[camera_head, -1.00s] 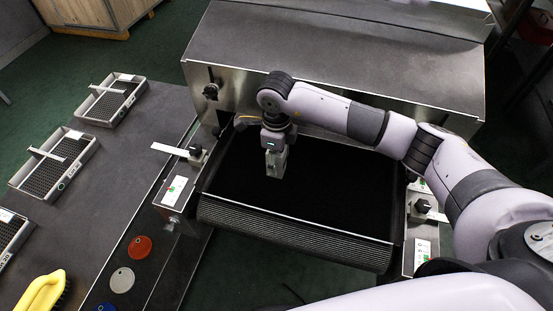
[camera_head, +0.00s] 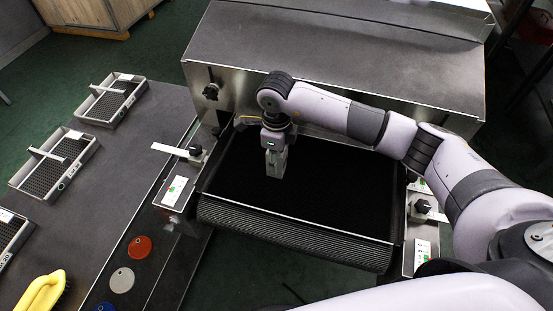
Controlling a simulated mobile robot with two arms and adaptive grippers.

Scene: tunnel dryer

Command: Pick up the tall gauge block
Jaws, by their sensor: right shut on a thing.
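My right gripper (camera_head: 274,164) hangs pointing down over the black belt of the tunnel dryer (camera_head: 330,185), near the belt's left side. It is shut on a grey upright block, the tall gauge block (camera_head: 275,170). The fingers and the block are small and similar in colour, so much of the block is hard to make out. I cannot tell whether its lower end touches the belt. My left gripper is not in view.
The dryer hood (camera_head: 330,50) stands behind the belt. A flat metal arm (camera_head: 172,150) sticks out at the left. The side table (camera_head: 120,180) holds several mesh trays, a yellow-handled brush (camera_head: 42,292), and red (camera_head: 139,247) and grey (camera_head: 122,280) discs. The belt's right part is clear.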

